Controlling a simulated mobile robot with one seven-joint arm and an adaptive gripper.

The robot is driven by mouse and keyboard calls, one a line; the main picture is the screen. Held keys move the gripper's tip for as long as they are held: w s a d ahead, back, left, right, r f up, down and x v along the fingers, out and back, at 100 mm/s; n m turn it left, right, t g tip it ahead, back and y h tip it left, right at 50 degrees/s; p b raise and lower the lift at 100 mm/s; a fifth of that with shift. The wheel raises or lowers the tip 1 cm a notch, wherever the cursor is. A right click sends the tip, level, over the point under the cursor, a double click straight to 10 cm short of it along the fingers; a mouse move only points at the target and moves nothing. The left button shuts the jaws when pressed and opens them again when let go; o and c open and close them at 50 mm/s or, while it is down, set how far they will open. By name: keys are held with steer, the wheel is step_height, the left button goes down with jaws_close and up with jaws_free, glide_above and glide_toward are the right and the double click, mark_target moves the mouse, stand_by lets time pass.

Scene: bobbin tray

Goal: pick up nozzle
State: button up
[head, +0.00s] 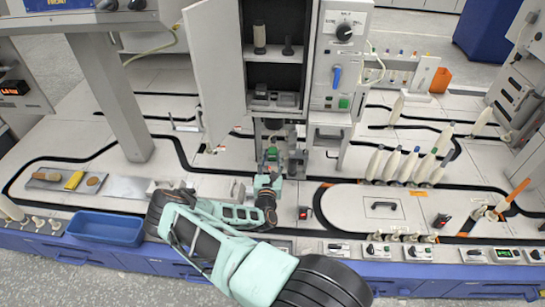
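No object can be named as the nozzle with certainty. A small dark piece with a narrow top and wider foot (288,46) stands upright on the upper shelf of the open cabinet (248,54) and may be it. My arm reaches in from the lower right, and my gripper (271,152) is at the far end of it, low in front of the machine and below the cabinet. The gripper is well apart from the dark piece. Its fingers are small and partly hidden, so I cannot tell whether they are open or what lies between them.
The cabinet door (215,65) hangs open to the left. A control panel with knobs (341,55) is on the right. A blue tray (105,228) sits at the front left; several upright bobbins (410,165) stand right.

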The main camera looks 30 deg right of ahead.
mark_target(272, 155)
steer(key=x, duration=0.3)
steer(key=shift+f+b, duration=0.1)
steer(key=shift+b, duration=0.2)
steer(key=c, duration=0.9)
steer(key=shift+c, duration=0.2)
